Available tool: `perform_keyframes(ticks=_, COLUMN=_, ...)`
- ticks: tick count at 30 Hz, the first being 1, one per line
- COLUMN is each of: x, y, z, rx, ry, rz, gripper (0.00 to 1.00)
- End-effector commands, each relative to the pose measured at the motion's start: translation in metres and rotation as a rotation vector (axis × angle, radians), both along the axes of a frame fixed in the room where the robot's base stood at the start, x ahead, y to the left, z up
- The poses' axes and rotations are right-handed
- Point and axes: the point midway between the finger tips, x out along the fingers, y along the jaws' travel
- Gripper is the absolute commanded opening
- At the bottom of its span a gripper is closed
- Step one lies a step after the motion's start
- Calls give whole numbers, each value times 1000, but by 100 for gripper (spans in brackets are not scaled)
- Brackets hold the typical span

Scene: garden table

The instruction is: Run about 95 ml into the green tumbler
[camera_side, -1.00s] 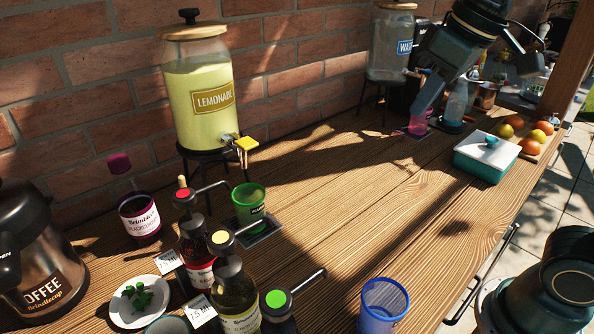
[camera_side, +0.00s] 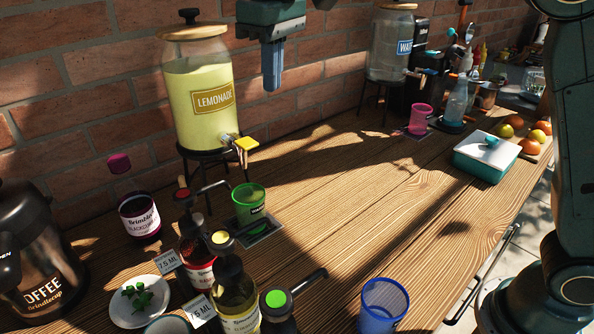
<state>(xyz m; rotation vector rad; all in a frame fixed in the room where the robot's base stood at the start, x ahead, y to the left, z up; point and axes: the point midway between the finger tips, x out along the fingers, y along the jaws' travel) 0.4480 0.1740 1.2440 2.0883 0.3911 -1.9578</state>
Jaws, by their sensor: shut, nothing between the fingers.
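The green tumbler (camera_side: 249,203) stands upright on a dark mat (camera_side: 262,231), below and just right of the lemonade dispenser's tap. Whether it holds any liquid I cannot tell. The lemonade dispenser (camera_side: 202,118) is glass with pale yellow drink, a wooden lid and a yellow tap handle (camera_side: 246,143). The water dispenser (camera_side: 389,50) stands at the back, partly in shadow. My gripper (camera_side: 272,86) is shut and empty, pointing down in the air, to the upper right of the yellow handle and apart from it.
Pump bottles (camera_side: 235,290) crowd the front left, beside a plate of mint (camera_side: 139,300) and a coffee pot (camera_side: 38,262). A blue tumbler (camera_side: 383,304) stands at the front, a pink tumbler (camera_side: 419,120) at the back. A teal box (camera_side: 486,158) stands right. The table's middle is clear.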

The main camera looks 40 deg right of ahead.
Motion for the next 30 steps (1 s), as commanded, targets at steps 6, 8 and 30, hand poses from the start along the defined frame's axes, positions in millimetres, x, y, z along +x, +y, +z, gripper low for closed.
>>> perform_keyframes(ticks=6, x=20, y=31, z=-15, rx=-18, ry=44, rz=42, gripper=0)
perform_keyframes(ticks=8, x=22, y=36, z=-17, rx=-21, ry=52, rz=49, gripper=0)
perform_keyframes(ticks=30, x=25, y=41, z=-35, rx=-25, ry=61, rz=56, gripper=0)
